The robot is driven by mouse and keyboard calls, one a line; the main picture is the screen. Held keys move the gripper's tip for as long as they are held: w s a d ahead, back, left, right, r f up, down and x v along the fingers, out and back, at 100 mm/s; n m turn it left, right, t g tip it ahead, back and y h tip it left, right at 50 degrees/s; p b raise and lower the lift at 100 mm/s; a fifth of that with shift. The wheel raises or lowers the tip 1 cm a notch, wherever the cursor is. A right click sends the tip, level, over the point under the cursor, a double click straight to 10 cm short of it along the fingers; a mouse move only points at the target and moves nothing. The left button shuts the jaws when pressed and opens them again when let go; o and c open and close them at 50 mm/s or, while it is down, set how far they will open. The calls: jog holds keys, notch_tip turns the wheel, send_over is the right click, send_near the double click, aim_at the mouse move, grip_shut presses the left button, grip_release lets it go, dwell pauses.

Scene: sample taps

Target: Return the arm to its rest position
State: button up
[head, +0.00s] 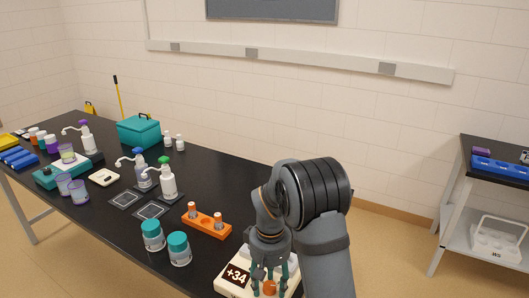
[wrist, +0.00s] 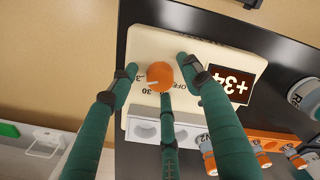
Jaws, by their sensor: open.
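My gripper (head: 268,276) points down over a cream device at the near edge of the black table. In the wrist view its green fingers (wrist: 160,78) stand spread around an orange knob (wrist: 160,75). I cannot tell whether any finger touches the knob. The cream device (wrist: 205,50) has a dark display (wrist: 231,85) reading +34, which also shows in the head view (head: 236,275). Marks including 30 and part of OFF show beside the knob. My arm hides part of the device in the head view.
An orange rack (head: 206,225) with small vials stands just behind the device. Two teal-lidded jars (head: 179,249) stand to its left. Spray bottles (head: 168,180), a teal box (head: 139,131) and other items stand farther left. A side table (head: 497,180) is at the right.

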jog(key=n, duration=0.1)
jog(key=n+p, duration=0.1)
jog(key=n, duration=0.1)
jog(key=n+p, duration=0.1)
jog(key=shift+r, duration=0.25)
jog(key=n+p, duration=0.2)
jog(key=n, duration=0.2)
jog(key=shift+f, duration=0.2)
jog(key=shift+w+r, duration=0.1)
